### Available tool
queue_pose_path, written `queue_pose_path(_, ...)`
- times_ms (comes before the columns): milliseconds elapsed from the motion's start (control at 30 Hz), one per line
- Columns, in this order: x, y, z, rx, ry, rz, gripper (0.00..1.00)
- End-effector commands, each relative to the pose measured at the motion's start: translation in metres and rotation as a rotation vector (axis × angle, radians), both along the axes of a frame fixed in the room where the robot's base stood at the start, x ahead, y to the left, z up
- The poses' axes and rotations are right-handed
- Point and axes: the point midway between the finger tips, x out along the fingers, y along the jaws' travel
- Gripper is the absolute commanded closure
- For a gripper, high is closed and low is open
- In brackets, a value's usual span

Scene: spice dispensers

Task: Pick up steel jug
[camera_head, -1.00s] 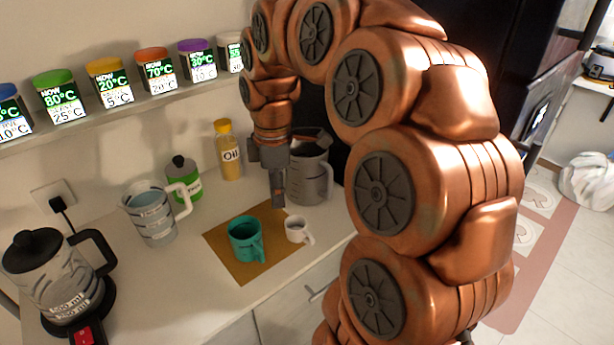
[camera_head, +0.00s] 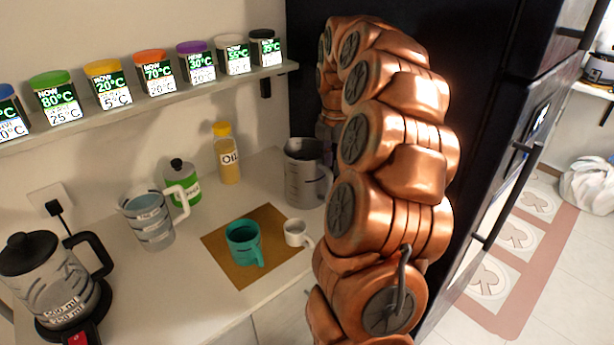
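The steel jug (camera_head: 304,175) is a tall grey metal measuring jug with dark marks on its side. It stands upright on the counter at the back right, beside the dark fridge. My copper arm rises in front of the fridge and curls over to the jug's right. Only a small grey part of my gripper (camera_head: 326,132) shows, just right of the jug's rim. Its fingers are hidden behind my arm, so I cannot tell whether they are open or touch the jug. The jug's right side, with its handle, is partly hidden too.
An oil bottle (camera_head: 228,160), green jar (camera_head: 182,185), glass pitcher (camera_head: 147,220) and kettle (camera_head: 50,280) stand left. A shelf of spice dispensers (camera_head: 155,73) runs above.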

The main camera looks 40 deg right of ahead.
Motion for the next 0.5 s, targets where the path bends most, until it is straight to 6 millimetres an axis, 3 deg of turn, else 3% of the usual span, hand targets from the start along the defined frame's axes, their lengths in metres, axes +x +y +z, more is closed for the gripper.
queue_pose_path(500, -0.004, 0.007, -0.029, 0.003, 0.004, 0.001, 0.70)
